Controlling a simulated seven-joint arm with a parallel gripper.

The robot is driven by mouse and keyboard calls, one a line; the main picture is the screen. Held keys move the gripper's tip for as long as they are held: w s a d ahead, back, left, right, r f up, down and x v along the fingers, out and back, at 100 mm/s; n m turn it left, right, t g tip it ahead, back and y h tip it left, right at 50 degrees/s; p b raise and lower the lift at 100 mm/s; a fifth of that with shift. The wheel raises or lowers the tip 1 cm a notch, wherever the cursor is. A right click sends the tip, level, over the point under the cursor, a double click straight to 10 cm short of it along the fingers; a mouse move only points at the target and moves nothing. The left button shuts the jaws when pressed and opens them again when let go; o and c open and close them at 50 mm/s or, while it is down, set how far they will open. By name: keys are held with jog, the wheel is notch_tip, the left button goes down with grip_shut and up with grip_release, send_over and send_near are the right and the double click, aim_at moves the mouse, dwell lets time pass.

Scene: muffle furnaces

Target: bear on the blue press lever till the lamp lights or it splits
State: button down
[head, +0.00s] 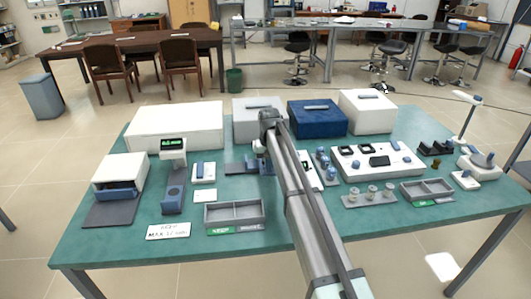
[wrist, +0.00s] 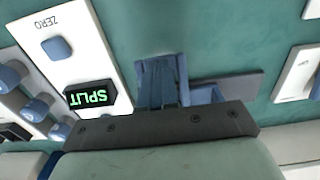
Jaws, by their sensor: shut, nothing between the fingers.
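The blue press lever (head: 266,168) is mostly hidden behind my arm in the head view. A blue part that appears to be it shows beside my fingers in the wrist view (wrist: 204,95), over a grey base plate (wrist: 236,83). My gripper (wrist: 160,80) is shut and empty, right at the press. I cannot tell whether it touches the lever. A white panel (wrist: 68,32) beside the press has a blue ZERO button (wrist: 56,48) and a small display (wrist: 90,97) lit green, reading SPLIT. I cannot make out a sample under the press.
White boxes (head: 175,125) and a blue box (head: 318,118) line the back of the green table. A grey divided tray (head: 235,214) lies in front, left of my arm. A balance (head: 173,175) with a green readout and an open furnace (head: 118,175) stand left.

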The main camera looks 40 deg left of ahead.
notch_tip(320, 180, up, 10)
dwell(1.5)
jog(key=shift+w, duration=0.1)
dwell(0.4)
